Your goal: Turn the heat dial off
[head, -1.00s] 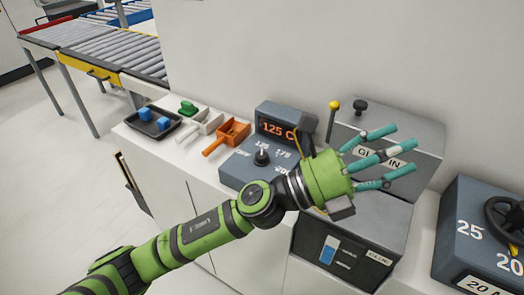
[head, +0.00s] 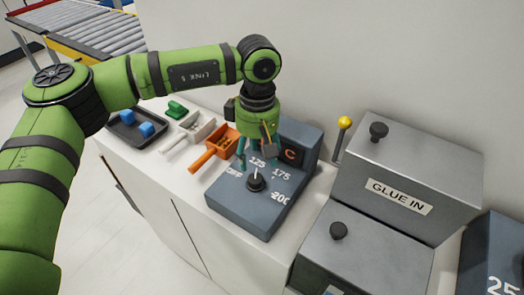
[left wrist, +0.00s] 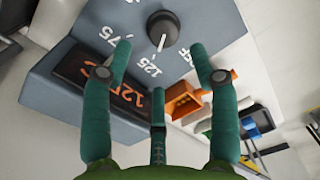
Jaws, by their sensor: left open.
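The heat dial (head: 256,180) is a black knob with a white pointer on a blue-grey control box (head: 240,205). Its face is marked OFF, 125, 175 and 200. In the left wrist view the dial (left wrist: 162,29) has its pointer towards 125. The box's display reads 125 C in the left wrist view (left wrist: 105,85) and is partly hidden in the head view. My left gripper (head: 255,162) points down just behind the dial, its teal fingers apart and empty. In the left wrist view the fingers (left wrist: 160,60) reach towards the dial without holding it. My right gripper is not in view.
An orange scoop (head: 214,149), a white scoop (head: 190,133), a green object (head: 176,109) and a dark tray (head: 118,137) with blue blocks lie left of the box. A grey GLUE IN unit (head: 440,175) and a yellow-knobbed lever (head: 344,123) stand to the right.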

